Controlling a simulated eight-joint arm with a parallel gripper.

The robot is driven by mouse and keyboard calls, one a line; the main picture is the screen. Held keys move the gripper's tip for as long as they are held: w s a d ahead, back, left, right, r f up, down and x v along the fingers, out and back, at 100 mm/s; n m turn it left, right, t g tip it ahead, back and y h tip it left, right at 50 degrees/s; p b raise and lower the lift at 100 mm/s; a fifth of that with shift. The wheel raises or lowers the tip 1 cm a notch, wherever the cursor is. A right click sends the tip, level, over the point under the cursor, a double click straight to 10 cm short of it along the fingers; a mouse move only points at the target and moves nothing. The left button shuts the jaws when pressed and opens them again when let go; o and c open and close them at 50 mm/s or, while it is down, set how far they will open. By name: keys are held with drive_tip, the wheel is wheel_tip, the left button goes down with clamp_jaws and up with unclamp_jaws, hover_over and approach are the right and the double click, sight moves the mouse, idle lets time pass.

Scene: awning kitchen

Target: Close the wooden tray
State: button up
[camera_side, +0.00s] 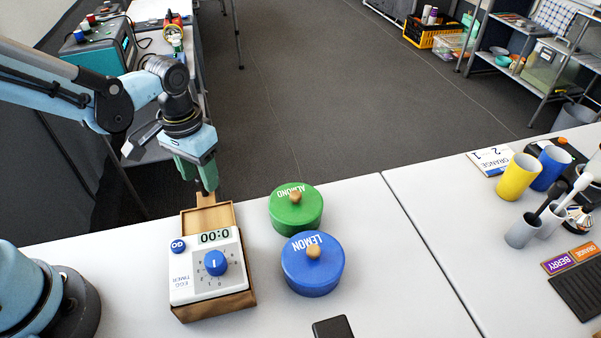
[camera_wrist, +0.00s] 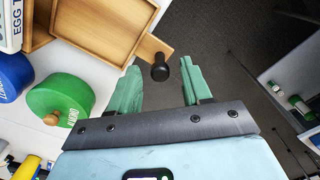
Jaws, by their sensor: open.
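The wooden tray (camera_side: 208,217) is slid out toward the far side from a wooden case (camera_side: 216,308) under a white egg timer (camera_side: 195,279). In the wrist view the tray (camera_wrist: 103,25) looks empty. Its tab (camera_wrist: 146,48) carries a black knob (camera_wrist: 160,70). My gripper (camera_side: 196,182) hangs just above and behind the tab at the table's far edge. In the wrist view its green fingers (camera_wrist: 160,68) are spread apart, with the knob appearing between their tips. Contact cannot be told.
A green ALMOND pot (camera_side: 294,214) and a blue LEMON pot (camera_side: 318,277), both lidded with wooden knobs, stand right of the timer. A black block (camera_side: 333,328) lies at the front. Yellow and blue cups (camera_side: 519,178) stand far right.

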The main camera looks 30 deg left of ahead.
drive_tip(key=shift+c, duration=0.4)
clamp_jaws()
drive_tip(key=s+d, duration=0.7)
drive_tip(key=shift+d, duration=0.1)
drive_tip(key=shift+o, duration=0.4)
unclamp_jaws()
